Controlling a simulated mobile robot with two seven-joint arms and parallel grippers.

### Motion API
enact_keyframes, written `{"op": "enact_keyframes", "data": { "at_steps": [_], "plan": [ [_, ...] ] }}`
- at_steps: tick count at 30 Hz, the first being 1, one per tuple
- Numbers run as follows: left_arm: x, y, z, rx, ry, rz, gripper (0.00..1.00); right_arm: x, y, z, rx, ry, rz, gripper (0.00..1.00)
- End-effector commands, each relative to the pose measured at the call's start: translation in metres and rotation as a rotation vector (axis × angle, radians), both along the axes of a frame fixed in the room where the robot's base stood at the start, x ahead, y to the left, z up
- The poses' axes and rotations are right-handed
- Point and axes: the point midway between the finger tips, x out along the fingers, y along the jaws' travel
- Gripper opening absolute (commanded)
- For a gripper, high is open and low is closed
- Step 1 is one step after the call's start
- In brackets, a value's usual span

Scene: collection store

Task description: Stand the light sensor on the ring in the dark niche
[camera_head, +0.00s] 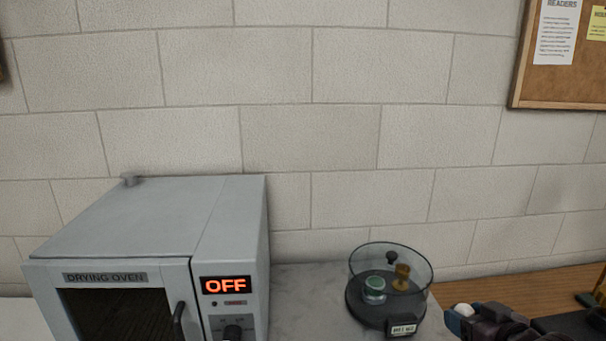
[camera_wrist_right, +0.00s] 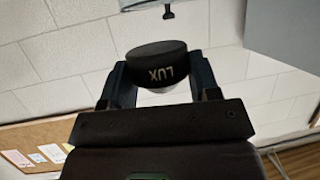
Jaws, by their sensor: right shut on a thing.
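The light sensor (camera_wrist_right: 158,62) is a round black puck marked LUX, upside down in the right wrist view. A pale part of it shows below the black body. My right gripper (camera_wrist_right: 160,88) is shut on it, one finger on each side. In the head view my right gripper (camera_head: 462,322) is at the bottom right edge, and the white dome of the light sensor (camera_head: 464,309) shows at its tip. The dark niche and its ring are not in view. My left gripper is not in view.
A grey drying oven (camera_head: 229,220) with its display reading OFF stands at the left. A round clear-walled container (camera_head: 359,308) with small items in it stands left of my right gripper. A cork board (camera_head: 562,85) hangs at the upper right. Bare grey worktop (camera_head: 305,300) lies between oven and container.

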Motion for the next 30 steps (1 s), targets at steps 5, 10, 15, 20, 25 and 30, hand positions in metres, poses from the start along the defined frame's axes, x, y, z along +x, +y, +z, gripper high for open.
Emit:
{"op": "enact_keyframes", "data": {
  "at_steps": [5, 10, 15, 20, 25, 30],
  "plan": [
    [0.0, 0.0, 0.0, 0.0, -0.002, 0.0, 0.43, -0.006, 0.021, -0.01, 0.008, 0.0, -0.069, 0.32],
    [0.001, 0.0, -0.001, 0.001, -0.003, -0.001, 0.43, -0.013, 0.041, -0.017, 0.007, 0.001, -0.133, 0.32],
    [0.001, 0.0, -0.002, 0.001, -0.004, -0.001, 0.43, -0.02, 0.063, -0.022, 0.008, 0.001, -0.185, 0.32],
    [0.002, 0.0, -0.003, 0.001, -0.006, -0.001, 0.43, -0.025, 0.083, -0.025, 0.005, 0.0, -0.212, 0.32],
    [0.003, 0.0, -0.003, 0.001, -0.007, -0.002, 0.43, -0.028, 0.097, -0.028, 0.001, 0.001, -0.221, 0.32],
    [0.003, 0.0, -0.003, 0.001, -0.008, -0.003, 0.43, -0.03, 0.101, -0.031, -0.004, 0.0, -0.224, 0.32]
  ]
}}
